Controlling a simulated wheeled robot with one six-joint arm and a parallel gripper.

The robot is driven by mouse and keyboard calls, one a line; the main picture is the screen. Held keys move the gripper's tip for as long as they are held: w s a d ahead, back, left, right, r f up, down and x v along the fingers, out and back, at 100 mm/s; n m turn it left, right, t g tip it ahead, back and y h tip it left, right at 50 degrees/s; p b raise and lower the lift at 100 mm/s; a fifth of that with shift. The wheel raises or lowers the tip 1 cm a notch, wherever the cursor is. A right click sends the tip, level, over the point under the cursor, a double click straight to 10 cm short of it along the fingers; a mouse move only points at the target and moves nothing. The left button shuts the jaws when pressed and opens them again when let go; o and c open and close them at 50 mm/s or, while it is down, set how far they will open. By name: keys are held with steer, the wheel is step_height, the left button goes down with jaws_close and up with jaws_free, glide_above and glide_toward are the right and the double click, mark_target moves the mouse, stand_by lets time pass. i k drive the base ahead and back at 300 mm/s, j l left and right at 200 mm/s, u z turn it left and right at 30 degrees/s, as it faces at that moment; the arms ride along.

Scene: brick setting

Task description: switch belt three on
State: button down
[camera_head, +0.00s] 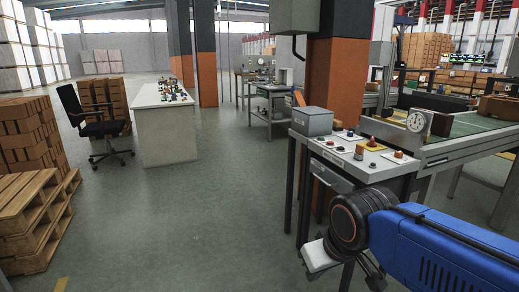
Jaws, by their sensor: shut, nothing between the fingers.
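A grey control desk (345,165) stands right of centre. Several buttons and knobs on small white or yellow plates sit on its top. Among them are a red knob (373,141) on a yellow plate, a red button (398,154) nearer the right edge and a dark reddish control (359,152) near the front. Their labels are too small to read, so I cannot tell which is for belt three. A green conveyor belt (470,124) lies to the right of the desk.
A grey box (312,121) and a round dial (417,121) stand on the desk. A brick-loaded pallet (40,235) is at the left, with an office chair (95,125) and a white table (165,125) beyond. The floor between is clear.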

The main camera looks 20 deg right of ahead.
mark_target(372, 144)
steer(key=i+j+z, duration=0.1)
steer(key=i+z, duration=0.15)
steer(key=i, duration=0.25)
steer(key=i+j+z, duration=0.2)
steer(key=i, duration=0.3)
steer(key=i+j+z, duration=0.25)
steer(key=i, duration=0.2)
